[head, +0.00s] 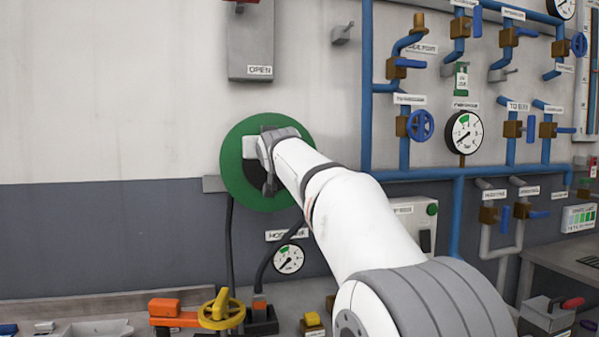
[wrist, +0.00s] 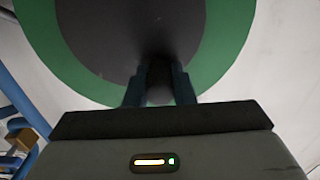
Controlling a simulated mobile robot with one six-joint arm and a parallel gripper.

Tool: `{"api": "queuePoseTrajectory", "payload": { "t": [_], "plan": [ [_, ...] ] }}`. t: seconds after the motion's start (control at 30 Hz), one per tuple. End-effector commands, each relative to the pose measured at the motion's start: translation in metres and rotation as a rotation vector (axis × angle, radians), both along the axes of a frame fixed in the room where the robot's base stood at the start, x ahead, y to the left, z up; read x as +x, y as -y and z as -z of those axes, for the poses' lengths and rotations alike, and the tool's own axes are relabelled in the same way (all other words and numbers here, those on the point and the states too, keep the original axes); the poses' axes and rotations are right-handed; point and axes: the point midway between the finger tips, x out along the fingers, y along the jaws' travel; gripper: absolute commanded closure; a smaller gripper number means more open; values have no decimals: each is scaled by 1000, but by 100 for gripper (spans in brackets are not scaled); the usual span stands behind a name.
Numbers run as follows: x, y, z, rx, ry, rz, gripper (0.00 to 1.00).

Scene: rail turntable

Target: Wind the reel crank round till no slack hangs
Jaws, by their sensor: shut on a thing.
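The hose reel is a green disc (head: 238,182) on the wall in the head view. In the wrist view its green rim (wrist: 82,62) surrounds a dark grey middle (wrist: 110,30). My gripper (wrist: 159,78) faces the reel, its two dark fingers closed around a dark piece, the crank handle (wrist: 160,94), mostly hidden in shadow. In the head view my gripper (head: 264,165) covers the reel's right part and hides the crank. A black hose (head: 230,240) runs down from the reel's left underside; a second dark length (head: 268,262) curves below it on the right.
A gauge (head: 289,258) hangs below the reel, and a grey box marked OPEN (head: 250,40) is above. Blue pipes (head: 367,100) with valves fill the right wall. A yellow handwheel (head: 221,309) stands on the bench below. The wall left of the reel is clear.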

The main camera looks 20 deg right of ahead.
Motion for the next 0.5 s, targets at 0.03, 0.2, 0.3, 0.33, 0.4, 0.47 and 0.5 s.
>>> {"api": "queuePoseTrajectory", "payload": {
  "t": [0.03, 0.2, 0.3, 0.33, 0.4, 0.47, 0.5],
  "plan": [
    [1, -2, 2, 3, -5, -3, 100],
    [1, -2, 2, 3, -5, -3, 100],
    [1, -2, 3, 3, -5, -3, 100],
    [1, -3, 3, 2, -5, -3, 100],
    [1, -4, 5, 2, -5, -3, 100],
    [1, -5, 7, 2, -5, -4, 100],
    [1, -7, 9, 2, -4, -4, 100]
  ]
}}
